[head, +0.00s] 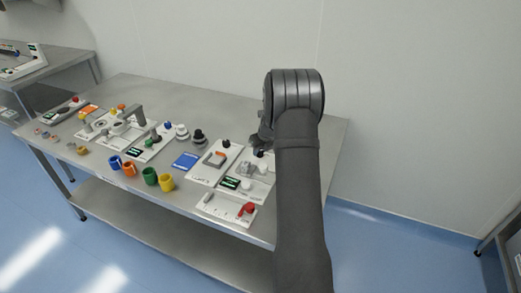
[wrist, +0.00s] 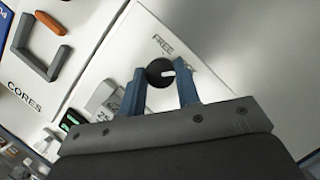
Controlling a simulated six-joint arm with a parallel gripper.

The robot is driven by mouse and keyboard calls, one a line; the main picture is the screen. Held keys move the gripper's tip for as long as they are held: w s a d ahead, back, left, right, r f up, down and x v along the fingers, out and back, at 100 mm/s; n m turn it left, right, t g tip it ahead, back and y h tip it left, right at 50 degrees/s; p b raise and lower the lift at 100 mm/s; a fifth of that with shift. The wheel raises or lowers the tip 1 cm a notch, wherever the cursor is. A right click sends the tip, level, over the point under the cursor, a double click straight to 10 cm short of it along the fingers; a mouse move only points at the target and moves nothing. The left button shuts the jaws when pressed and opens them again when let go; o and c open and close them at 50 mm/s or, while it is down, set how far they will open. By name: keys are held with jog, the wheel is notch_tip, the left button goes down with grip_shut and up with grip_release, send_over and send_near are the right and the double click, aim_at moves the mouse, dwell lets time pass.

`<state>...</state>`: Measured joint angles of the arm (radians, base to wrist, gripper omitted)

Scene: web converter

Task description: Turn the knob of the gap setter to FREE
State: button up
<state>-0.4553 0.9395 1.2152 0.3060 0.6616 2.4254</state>
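The gap setter (wrist: 120,60) is a pale panel in the wrist view. Its round black knob (wrist: 158,76) carries a white pointer mark that points right, at a label partly hidden by a finger. The word FREE (wrist: 163,44) is printed above the knob in the picture. My gripper (wrist: 162,68) has its two blue fingers on either side of the knob, with little or no gap. I cannot tell whether they press on it. In the head view my gripper (head: 261,146) is over the right part of the table, and my arm hides much of that spot.
A CORES panel (wrist: 80,20) with a grey bracket and an orange piece lies left of the gap setter. On the steel table (head: 190,95) stand a panel with a red knob (head: 247,209), several coloured cups (head: 150,176) and a blue card (head: 185,160).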

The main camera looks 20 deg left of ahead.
jog(key=shift+n, duration=0.3)
jog(key=shift+w+n+g+y, duration=0.1)
jog(key=shift+n+g+y, duration=0.35)
jog(key=shift+n, duration=0.75)
jog(key=n+g, duration=0.2)
jog(key=n, duration=0.2)
jog(key=shift+w+n, duration=0.15)
jog(key=shift+n, duration=0.15)
jog(key=n+g, duration=0.1)
jog(key=n, duration=0.3)
jog(key=shift+n+g, duration=0.3)
jog(key=shift+g, duration=0.05)
jog(key=shift+w+n+g+h, duration=0.15)
jog(key=shift+n+g+h, duration=0.45)
jog(key=shift+n, duration=1.2)
jog(key=o, duration=1)
jog(key=shift+r, duration=0.1)
